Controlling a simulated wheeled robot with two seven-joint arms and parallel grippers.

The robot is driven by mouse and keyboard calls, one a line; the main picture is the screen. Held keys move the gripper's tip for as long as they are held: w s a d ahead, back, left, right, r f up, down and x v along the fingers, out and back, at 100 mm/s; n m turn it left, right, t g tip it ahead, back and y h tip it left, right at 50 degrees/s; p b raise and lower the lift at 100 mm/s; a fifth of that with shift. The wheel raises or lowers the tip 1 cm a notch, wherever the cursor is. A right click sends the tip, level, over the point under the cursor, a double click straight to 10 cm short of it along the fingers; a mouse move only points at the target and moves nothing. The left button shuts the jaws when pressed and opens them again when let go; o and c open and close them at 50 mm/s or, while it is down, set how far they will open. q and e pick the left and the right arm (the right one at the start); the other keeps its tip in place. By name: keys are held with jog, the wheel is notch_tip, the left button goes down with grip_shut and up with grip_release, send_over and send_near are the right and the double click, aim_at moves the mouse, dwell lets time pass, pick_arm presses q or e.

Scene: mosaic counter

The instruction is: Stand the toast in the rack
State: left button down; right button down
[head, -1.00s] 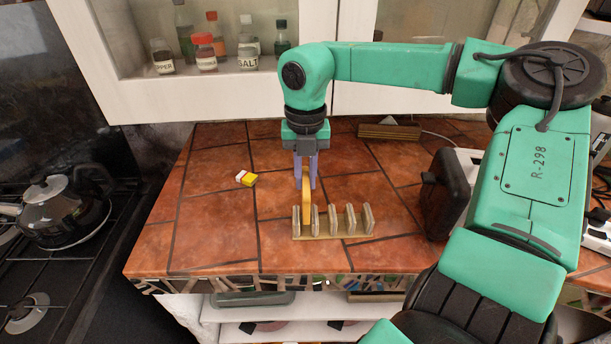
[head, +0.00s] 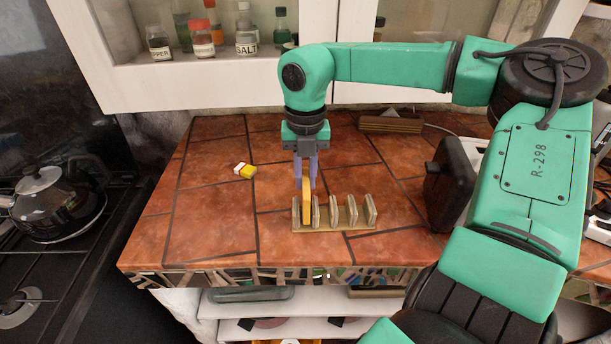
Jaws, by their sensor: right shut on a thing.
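The toast (head: 306,203) is a thin golden slice standing upright. It sits in the leftmost gap of the rack (head: 350,229), between the first two dividers. The rack is a pale wooden base with several upright slats, on the tiled counter. My right gripper (head: 306,184) points straight down above the rack's left end, its purple fingers shut on the toast's upper part. The toast's lower edge is partly hidden by the slats, so I cannot tell whether it touches the base. My left gripper is not in view.
A small yellow and white block (head: 245,171) lies left of the rack. A wooden block (head: 391,124) lies at the back. A kettle (head: 53,205) is on the stove.

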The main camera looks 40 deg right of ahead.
jog(key=shift+f+b, duration=0.5)
jog(key=shift+f, duration=0.1)
jog(key=c, duration=1)
grip_release()
jog(key=o, duration=0.5)
jog(key=shift+o, duration=0.2)
notch_tip(320, 180, up, 15)
jog(key=shift+f, duration=0.2)
